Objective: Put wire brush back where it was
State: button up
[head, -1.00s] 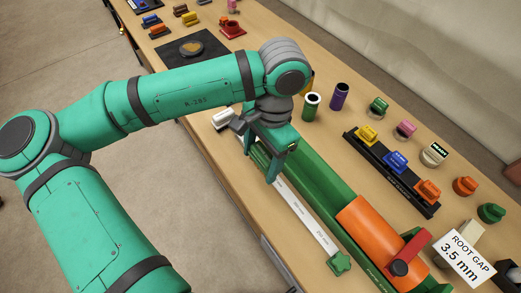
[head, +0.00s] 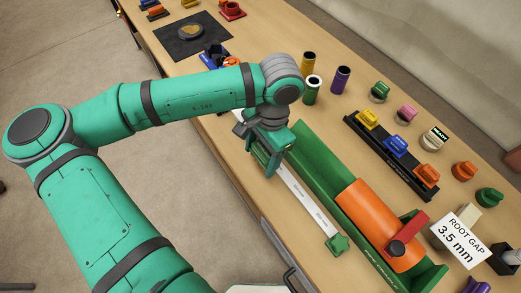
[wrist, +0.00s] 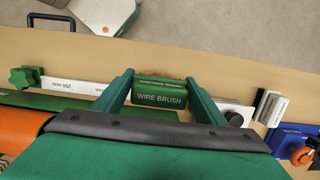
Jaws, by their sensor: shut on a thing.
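The wire brush (wrist: 160,97) is a green block with its name in pale letters. In the wrist view it sits between the two green fingers of my gripper (wrist: 162,100), which is shut on it. In the head view my gripper (head: 266,165) is over the front side of the bench, beside the green trough, and the brush cannot be made out there. A white ruled strip (head: 308,206) runs out from under my gripper to a green star knob (head: 338,244). I cannot tell whether the brush touches the bench.
The green trough (head: 310,160) holds an orange pipe (head: 365,215) with a red lever. A black rack (head: 385,165) of coloured blocks stands behind. Dark green and purple cylinders (head: 341,79) stand near my wrist. The bench front edge is close to my gripper.

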send_over(261, 171)
jog(key=shift+s+f, duration=0.15)
jog(key=shift+f, duration=2.6)
jog(key=shift+f, duration=0.55)
jog(key=o, duration=1.8)
jog(key=o, duration=0.6)
jog(key=shift+c, duration=0.2)
